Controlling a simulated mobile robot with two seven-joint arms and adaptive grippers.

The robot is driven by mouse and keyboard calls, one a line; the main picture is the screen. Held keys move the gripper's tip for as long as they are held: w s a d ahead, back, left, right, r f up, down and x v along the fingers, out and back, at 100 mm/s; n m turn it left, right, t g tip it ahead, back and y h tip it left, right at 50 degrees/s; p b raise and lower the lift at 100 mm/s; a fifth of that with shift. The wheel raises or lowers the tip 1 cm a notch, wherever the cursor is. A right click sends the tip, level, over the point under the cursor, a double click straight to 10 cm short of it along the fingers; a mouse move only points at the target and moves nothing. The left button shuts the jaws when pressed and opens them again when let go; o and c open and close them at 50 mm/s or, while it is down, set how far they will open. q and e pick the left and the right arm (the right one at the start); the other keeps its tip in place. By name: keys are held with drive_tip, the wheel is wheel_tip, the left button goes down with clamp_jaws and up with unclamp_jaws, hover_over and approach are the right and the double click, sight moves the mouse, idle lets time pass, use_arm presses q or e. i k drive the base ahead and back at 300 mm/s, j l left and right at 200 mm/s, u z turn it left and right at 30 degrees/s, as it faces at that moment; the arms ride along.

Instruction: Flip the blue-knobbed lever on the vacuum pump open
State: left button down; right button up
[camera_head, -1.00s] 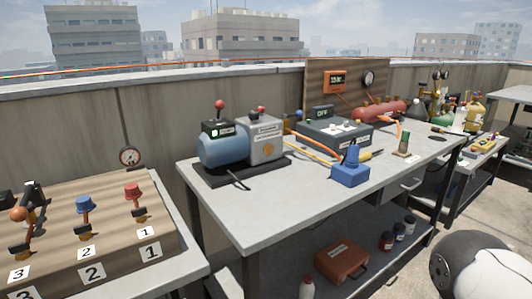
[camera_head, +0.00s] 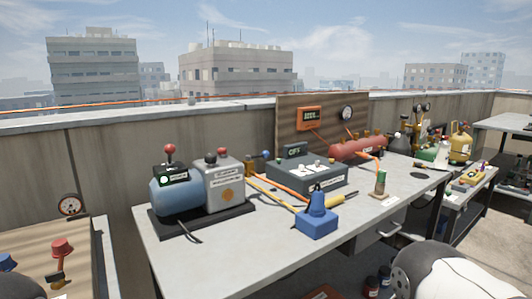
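The vacuum pump (camera_head: 224,190) stands on the left part of the grey workbench, with a blue cylinder (camera_head: 176,190) and a grey box-shaped body on a black base. A red knob (camera_head: 169,149) stands over the cylinder, and a dark knob and a red one stand on the grey body. Neither of my grippers is in view.
The workbench (camera_head: 240,254) has bare room in front of the pump. To the right are a dark grey box (camera_head: 306,176), a blue tool (camera_head: 317,218) and a red tank (camera_head: 357,147). A wooden panel (camera_head: 81,277) with red and blue knobs stands at the lower left.

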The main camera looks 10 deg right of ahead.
sight(265, 154)
drive_tip(key=i+l+u, duration=0.25)
drive_tip(key=l, duration=0.4)
drive_tip(key=i+l+u, duration=0.2)
drive_tip(key=l, duration=0.5)
drive_tip(key=l+u, duration=0.25)
drive_tip(key=l, duration=0.45)
drive_tip(key=l+u, duration=0.2)
drive_tip(key=l, duration=0.55)
drive_tip(key=k+z, duration=0.15)
drive_tip(key=i+l, duration=0.05)
